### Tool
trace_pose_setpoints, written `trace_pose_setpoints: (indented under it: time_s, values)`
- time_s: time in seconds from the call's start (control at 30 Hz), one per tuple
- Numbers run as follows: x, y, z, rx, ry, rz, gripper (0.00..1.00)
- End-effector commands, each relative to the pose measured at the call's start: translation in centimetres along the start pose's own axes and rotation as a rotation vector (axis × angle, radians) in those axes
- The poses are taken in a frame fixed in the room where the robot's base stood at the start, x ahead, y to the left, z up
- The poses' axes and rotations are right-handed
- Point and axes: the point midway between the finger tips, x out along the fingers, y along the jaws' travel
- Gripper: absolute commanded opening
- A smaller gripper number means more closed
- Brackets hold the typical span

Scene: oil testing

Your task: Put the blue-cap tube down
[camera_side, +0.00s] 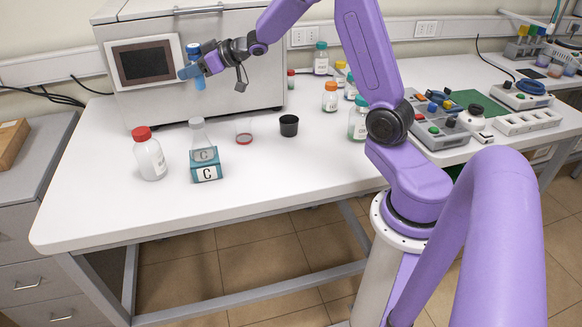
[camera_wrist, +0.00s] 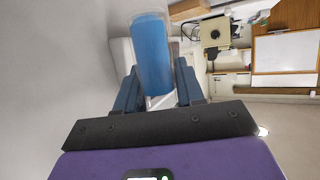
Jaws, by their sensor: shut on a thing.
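The blue-cap tube (camera_side: 195,52) is held up in the air in front of the grey box-shaped machine, roughly upright in the side view. My gripper (camera_side: 191,70) is shut around its middle, with blue showing above and below the fingers. In the wrist view the blue tube (camera_wrist: 153,55) stands between the two dark blue fingers of my gripper (camera_wrist: 158,87). The tube is well above the white table (camera_side: 258,183) and touches nothing but the gripper.
The machine (camera_side: 245,65) with a dark screen stands behind. The table's front left is clear.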

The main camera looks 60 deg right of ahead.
Motion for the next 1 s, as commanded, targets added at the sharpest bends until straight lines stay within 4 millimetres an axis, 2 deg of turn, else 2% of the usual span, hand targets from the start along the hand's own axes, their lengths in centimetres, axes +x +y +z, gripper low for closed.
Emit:
trace_pose_setpoints:
  time_s: [0.1,0.27,0.5,0.6,0.9,0.97,1.0]
  values:
    - [-2.4,0.5,0.7,-0.026,0.0,-0.065,0.06]
    - [-6.7,-0.1,2.6,-0.08,0.0,-0.204,0.06]
    - [-15.1,-3.8,7.3,-0.187,-0.002,-0.468,0.06]
    - [-17.8,-5.4,8.8,-0.222,-0.001,-0.548,0.06]
    - [-23.4,-8.8,11.6,-0.286,-0.001,-0.696,0.06]
    - [-24.2,-9.3,12.0,-0.295,0.0,-0.719,0.06]
    - [-23.8,-9.2,12.5,-0.289,0.0,-0.718,0.06]
